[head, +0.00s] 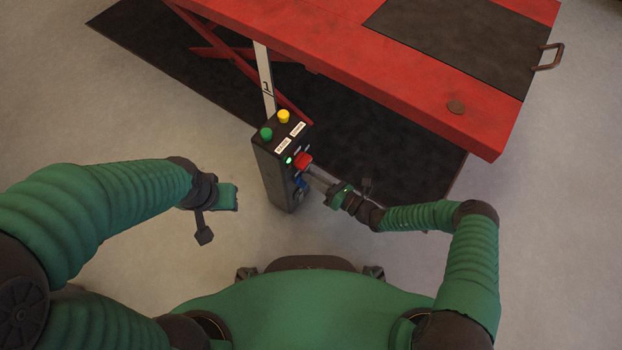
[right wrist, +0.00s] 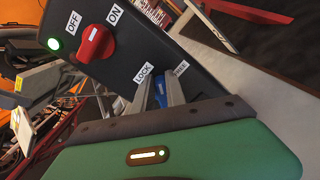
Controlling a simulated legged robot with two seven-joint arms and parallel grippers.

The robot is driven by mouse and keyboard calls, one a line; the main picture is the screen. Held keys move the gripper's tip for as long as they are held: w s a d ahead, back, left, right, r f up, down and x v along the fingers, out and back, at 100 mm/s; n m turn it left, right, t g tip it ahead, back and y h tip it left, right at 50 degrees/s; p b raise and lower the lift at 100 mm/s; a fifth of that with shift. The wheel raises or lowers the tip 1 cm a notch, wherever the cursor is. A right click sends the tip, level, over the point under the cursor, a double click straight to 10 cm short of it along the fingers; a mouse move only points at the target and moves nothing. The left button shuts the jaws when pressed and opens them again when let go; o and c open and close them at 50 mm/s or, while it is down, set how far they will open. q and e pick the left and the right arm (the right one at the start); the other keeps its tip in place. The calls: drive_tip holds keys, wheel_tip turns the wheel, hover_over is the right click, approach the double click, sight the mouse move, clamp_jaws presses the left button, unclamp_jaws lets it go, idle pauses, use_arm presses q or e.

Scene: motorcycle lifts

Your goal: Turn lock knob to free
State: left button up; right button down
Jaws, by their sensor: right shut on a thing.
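The blue lock knob (head: 299,182) sits on the front face of the black control box (head: 271,172), below a red knob. In the right wrist view the blue knob (right wrist: 161,95) shows between my fingers, with the LOCK label (right wrist: 144,74) to its left and the FREE label (right wrist: 181,69) to its right. My right gripper (right wrist: 160,96) is shut on the blue knob. Its lower part is hidden by the gripper body, so its exact pointing is hard to tell. My left gripper (head: 226,197) hangs left of the box, apart from it; its fingers cannot be made out.
Green (head: 266,134) and yellow (head: 284,116) buttons top the box. The red lift table (head: 420,105) stands behind over a black mat (head: 150,45). Floor at left is clear.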

drive_tip(key=m+b, duration=0.1)
drive_tip(key=m, duration=0.2)
drive_tip(key=f+m+b, duration=0.1)
drive_tip(key=m, duration=0.2)
drive_tip(key=w+d+f+m+b, duration=0.1)
drive_tip(key=m, duration=0.3)
drive_tip(key=shift+f, duration=0.1)
drive_tip(key=shift+m, duration=0.3)
drive_tip(key=c, duration=1.4)
unclamp_jaws()
drive_tip(key=shift+o, duration=0.2)
drive_tip(key=shift+a, duration=0.1)
drive_tip(key=p+v, duration=0.6)
drive_tip(key=v, duration=1.1)
